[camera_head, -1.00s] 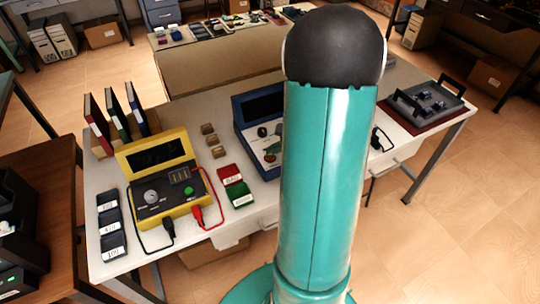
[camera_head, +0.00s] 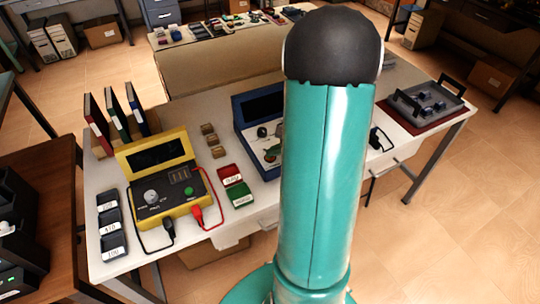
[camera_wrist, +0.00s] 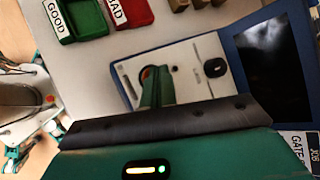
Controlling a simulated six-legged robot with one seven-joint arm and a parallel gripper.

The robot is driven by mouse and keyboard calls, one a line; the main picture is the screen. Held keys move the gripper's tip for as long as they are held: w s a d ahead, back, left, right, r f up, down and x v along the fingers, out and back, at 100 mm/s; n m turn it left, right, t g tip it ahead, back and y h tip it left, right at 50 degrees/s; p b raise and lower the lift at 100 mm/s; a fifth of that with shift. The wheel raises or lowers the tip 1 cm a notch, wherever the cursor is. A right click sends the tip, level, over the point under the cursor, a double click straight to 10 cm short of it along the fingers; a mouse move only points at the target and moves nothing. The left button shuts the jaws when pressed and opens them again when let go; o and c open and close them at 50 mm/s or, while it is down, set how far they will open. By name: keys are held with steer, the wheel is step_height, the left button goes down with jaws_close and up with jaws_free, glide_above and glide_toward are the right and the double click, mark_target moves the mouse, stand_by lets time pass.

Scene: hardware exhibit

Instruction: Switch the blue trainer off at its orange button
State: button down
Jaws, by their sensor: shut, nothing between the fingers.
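The blue trainer (camera_head: 240,106) stands on the white bench, partly hidden behind my arm in the head view. In the wrist view, the blue trainer (camera_wrist: 228,50) shows its dark screen and white panel with a black knob. My gripper (camera_wrist: 158,78) is shut and empty, its green fingers over the panel. A small orange-red rim of what looks like the orange button (camera_wrist: 147,72) shows beside the fingertips, mostly hidden by them. I cannot tell whether the fingers touch it.
A yellow trainer (camera_head: 150,155) with red and black leads stands left on the bench. Red (camera_head: 229,175) and green (camera_head: 239,195) trays lie between the trainers. Small brown blocks (camera_head: 212,140) sit behind them. A grey tray (camera_head: 428,100) with handles is at the right.

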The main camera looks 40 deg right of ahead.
mark_target(274, 158)
stand_by(0.6)
steer(key=shift+r, duration=0.45)
steer(key=shift+r, duration=3)
